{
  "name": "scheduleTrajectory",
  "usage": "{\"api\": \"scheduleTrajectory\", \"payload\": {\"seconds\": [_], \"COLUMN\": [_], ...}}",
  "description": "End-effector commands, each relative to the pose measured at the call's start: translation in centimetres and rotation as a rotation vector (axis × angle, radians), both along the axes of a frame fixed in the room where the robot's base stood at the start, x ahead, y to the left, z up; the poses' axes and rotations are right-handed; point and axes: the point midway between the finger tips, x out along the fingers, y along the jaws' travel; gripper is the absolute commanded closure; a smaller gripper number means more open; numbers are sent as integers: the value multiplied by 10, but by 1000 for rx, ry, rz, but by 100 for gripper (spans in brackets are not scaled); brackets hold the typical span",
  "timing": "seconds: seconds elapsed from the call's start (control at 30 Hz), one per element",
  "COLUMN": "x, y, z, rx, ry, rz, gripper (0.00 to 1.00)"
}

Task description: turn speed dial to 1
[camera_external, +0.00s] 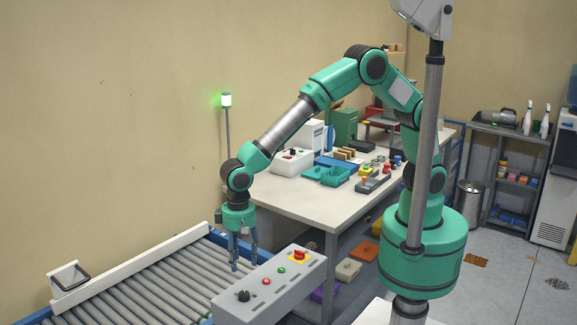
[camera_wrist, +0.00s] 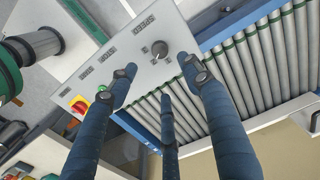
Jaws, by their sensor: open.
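The speed dial (camera_external: 243,296) is a black knob at the near left end of a grey control box. In the wrist view the dial (camera_wrist: 160,48) sits on the pale panel beside a small label and tick marks; its setting is too small to read. My gripper (camera_external: 244,262) points down with its blue fingers spread, near the box's conveyor-side edge. In the wrist view my gripper (camera_wrist: 160,76) is open and empty. The dial appears between and just beyond two fingertips; no finger is clearly touching it.
The control box (camera_external: 284,292) also carries a red button (camera_external: 266,281), a green button (camera_external: 281,270) and a red-and-yellow switch (camera_external: 299,256). A roller conveyor (camera_external: 150,283) runs alongside it. A cluttered workbench (camera_external: 293,202) stands behind.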

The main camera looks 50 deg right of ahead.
Motion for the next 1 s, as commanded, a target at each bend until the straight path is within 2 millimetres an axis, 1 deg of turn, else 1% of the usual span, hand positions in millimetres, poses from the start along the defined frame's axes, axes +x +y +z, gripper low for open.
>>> {"api": "scheduleTrajectory", "payload": {"seconds": [0.17,0.27,0.8,1.0], "x": [0,0,0,0], "y": [0,-1,-1,-1], "z": [-15,-27,-111,-129], "rx": [-1,-2,-2,-1], "ry": [1,2,1,1], "rz": [0,0,0,0], "gripper": [50,50,50,50]}}
